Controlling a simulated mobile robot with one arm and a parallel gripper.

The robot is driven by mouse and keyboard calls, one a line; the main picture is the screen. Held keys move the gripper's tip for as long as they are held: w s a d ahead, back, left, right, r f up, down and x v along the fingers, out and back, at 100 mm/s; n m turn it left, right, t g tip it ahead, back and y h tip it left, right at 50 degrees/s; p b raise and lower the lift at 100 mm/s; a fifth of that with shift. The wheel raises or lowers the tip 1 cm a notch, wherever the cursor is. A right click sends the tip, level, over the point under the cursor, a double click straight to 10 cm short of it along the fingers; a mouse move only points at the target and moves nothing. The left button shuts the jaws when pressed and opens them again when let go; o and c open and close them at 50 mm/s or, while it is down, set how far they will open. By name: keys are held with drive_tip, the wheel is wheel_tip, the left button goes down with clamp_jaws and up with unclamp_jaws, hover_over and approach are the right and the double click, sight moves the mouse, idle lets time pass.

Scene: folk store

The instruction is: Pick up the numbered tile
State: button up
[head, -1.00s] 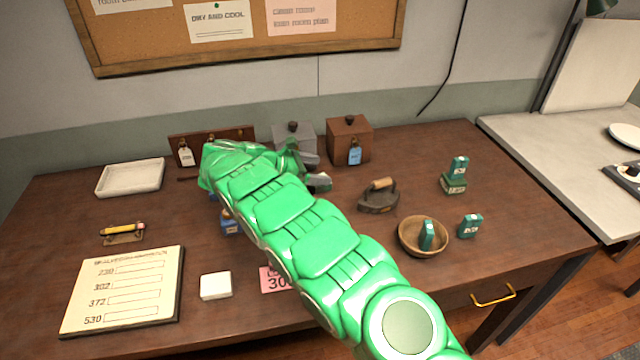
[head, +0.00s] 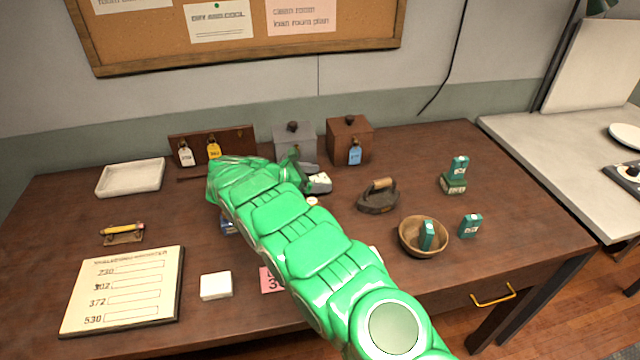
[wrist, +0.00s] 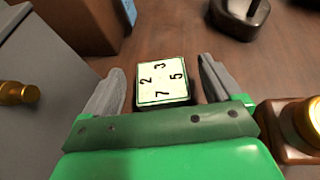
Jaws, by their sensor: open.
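The numbered tile (wrist: 162,80) is a small square block with a cream, green-edged top bearing 2, 3, 5 and 7. In the wrist view it lies on the dark wooden table between the two grey fingers of my gripper (wrist: 161,62). The fingers are apart, with a gap on each side of the tile. In the head view my green arm reaches across the table and hides much of this spot. The tile cannot be told surely from the fingertips there.
A grey box (head: 294,143) and a brown box (head: 350,140) with a blue tag stand behind my gripper. A brass knob on a wooden base (wrist: 308,122) is close at right in the wrist view. An iron (head: 378,198) and a bowl (head: 410,247) stand to the right.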

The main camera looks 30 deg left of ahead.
sight(324, 181)
drive_tip(key=x, duration=0.2)
drive_tip(key=shift+w+d+f, duration=0.1)
drive_tip(key=shift+w+f, duration=0.05)
drive_tip(key=shift+w, duration=0.05)
drive_tip(key=c, duration=1.2)
drive_tip(key=shift+o, duration=0.2)
drive_tip(key=shift+s+d+r, duration=0.1)
drive_tip(key=shift+r, duration=1.7)
drive_tip(key=shift+s+d+r, duration=0.25)
drive_tip(key=shift+s+r, duration=0.1)
drive_tip(key=shift+r, duration=0.2)
drive_tip(key=s+d+r, duration=0.8)
drive_tip(key=s, duration=0.1)
drive_tip(key=shift+s+d+r, duration=0.2)
drive_tip(key=shift+s+d, duration=0.1)
